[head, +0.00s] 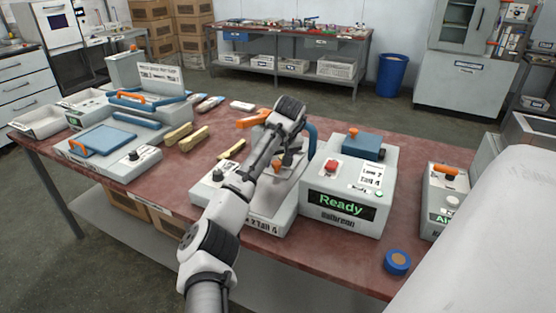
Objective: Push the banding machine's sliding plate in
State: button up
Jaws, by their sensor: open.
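The banding machine appears to be the pale grey unit (340,215) right of centre, with a lit screen reading "Ready" and a red button on top. A blue arch stands at its left, partly behind my arm. A lower grey bed (265,222) with a label on its front adjoins it on the left. My arm crosses over this bed and hides much of it, so I cannot clearly make out the sliding plate. My gripper (283,163) points down over the bed, small and partly hidden by my arm. It is open; I cannot tell whether it touches anything.
Wooden pieces (186,136) lie left of the bed. Grey stations with blue plates and orange handles (78,147) fill the table's left end. A blue roll (397,262) lies at the front right, near another grey box (445,195). The red tabletop (150,185) is bare at front left.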

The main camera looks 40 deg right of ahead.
jog(key=b+v, duration=0.1)
jog(key=v, duration=1.2)
jog(key=shift+b, duration=0.3)
jog(key=shift+s, duration=0.1)
